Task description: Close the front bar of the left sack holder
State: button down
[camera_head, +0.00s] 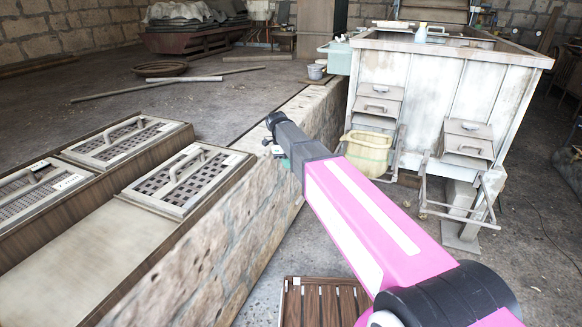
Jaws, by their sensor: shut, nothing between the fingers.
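The left sack holder (399,150) is a thin metal frame under the left chute of the white wooden machine. A pale yellow sack (362,153) hangs in it with its mouth open upward. I cannot make out its front bar clearly. The right sack holder (458,209) is an empty metal frame under the right chute. My pink arm reaches up from the lower right. My gripper (275,150), small and partly hidden at the arm's dark end, is left of the sack and apart from it. It is shut and empty.
The white machine (445,95) fills the right back. A low stone wall (230,235) runs along the left, with slotted wooden boxes (188,180) on it. A grey bucket (316,72) stands on the ledge. A slatted wooden crate (322,300) lies below. Floor right of my arm is clear.

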jog(key=s+d+f, duration=0.2)
jog(key=d+f, duration=0.3)
jog(key=f, duration=0.3)
jog(key=shift+s+d+f, duration=0.15)
jog(key=shift+s+f, duration=0.1)
jog(key=shift+s, duration=0.05)
jog(key=shift+d, duration=0.15)
